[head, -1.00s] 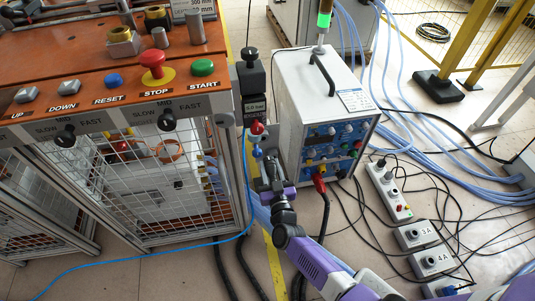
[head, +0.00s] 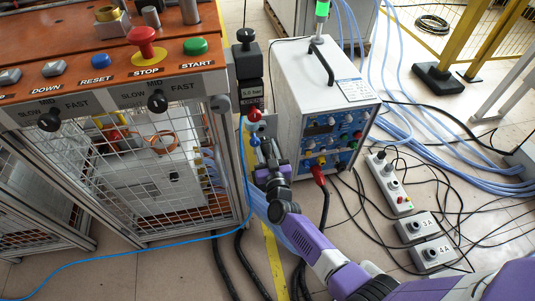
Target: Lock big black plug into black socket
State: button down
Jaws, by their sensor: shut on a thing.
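My gripper (head: 262,164) is low in the gap between the orange-topped control bench and the white heater unit (head: 309,93), close to the unit's lower left side. It is shut. What it holds is mostly hidden by the fingers and wrist and is too small to make out; it appears to be the big black plug. I cannot make out the black socket, so I cannot tell whether the plug touches it. A red plug (head: 319,174) with a dark cable sits at the bottom of the unit's front panel, to the right of my gripper.
A red knob (head: 254,115) and a blue knob (head: 255,141) are just above my gripper. The caged bench (head: 150,90) closes off the left. Thick black cables lie on the floor below. A power strip (head: 390,184) and grey boxes (head: 418,227) stand among cables at the right.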

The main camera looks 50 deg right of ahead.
aim_at(264, 139)
jog(key=shift+b+x, duration=0.8)
jog(key=shift+x, duration=1.15)
jog(key=shift+w+d, duration=0.4)
jog(key=shift+w, duration=0.15)
dwell(1.1)
jog(key=c, duration=0.9)
grip_release()
jog(key=shift+o, duration=0.2)
jog(key=shift+s, duration=0.1)
